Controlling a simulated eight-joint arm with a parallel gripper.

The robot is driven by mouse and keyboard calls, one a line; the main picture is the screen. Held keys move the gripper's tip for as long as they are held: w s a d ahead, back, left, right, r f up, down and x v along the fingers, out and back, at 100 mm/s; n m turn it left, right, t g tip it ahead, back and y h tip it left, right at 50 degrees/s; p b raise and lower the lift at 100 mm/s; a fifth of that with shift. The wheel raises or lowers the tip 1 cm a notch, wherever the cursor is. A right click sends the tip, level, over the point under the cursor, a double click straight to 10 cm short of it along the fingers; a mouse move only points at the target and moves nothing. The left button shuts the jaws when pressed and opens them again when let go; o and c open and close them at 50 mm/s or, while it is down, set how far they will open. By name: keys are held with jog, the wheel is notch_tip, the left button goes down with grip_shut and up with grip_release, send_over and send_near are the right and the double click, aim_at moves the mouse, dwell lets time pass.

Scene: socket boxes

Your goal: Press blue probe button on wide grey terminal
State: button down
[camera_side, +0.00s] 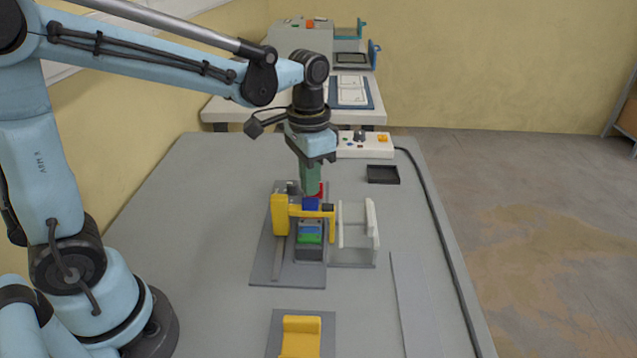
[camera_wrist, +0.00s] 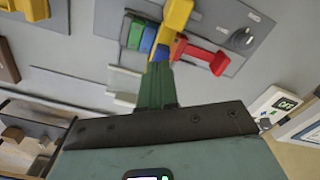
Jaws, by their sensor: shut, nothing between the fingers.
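My gripper (camera_side: 311,193) points down over the yellow-framed fixture (camera_side: 280,215), its green fingers shut together and empty. In the wrist view the closed fingers (camera_wrist: 160,60) end at a small blue piece beside the yellow part (camera_wrist: 174,22). The side view shows a blue piece (camera_side: 311,204) right at the fingertips; whether they touch it I cannot tell. Lower on the fixture, a blue block (camera_side: 310,227) and a green block (camera_side: 309,238) sit on a dark grey unit (camera_side: 309,253). A red part (camera_wrist: 205,52) lies right of the fingers. No label confirms which part is the probe button.
A clear-walled white holder (camera_side: 358,240) stands right of the fixture. A black tray (camera_side: 382,174) and white control box (camera_side: 365,146) lie behind. A yellow piece (camera_side: 300,336) sits in front. A black cable (camera_side: 440,230) runs along the right edge. The table's left side is clear.

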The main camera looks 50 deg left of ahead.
jog(key=shift+f, duration=0.3)
dwell(0.4)
jog(key=shift+f, duration=0.8)
jog(key=shift+r, duration=2.6)
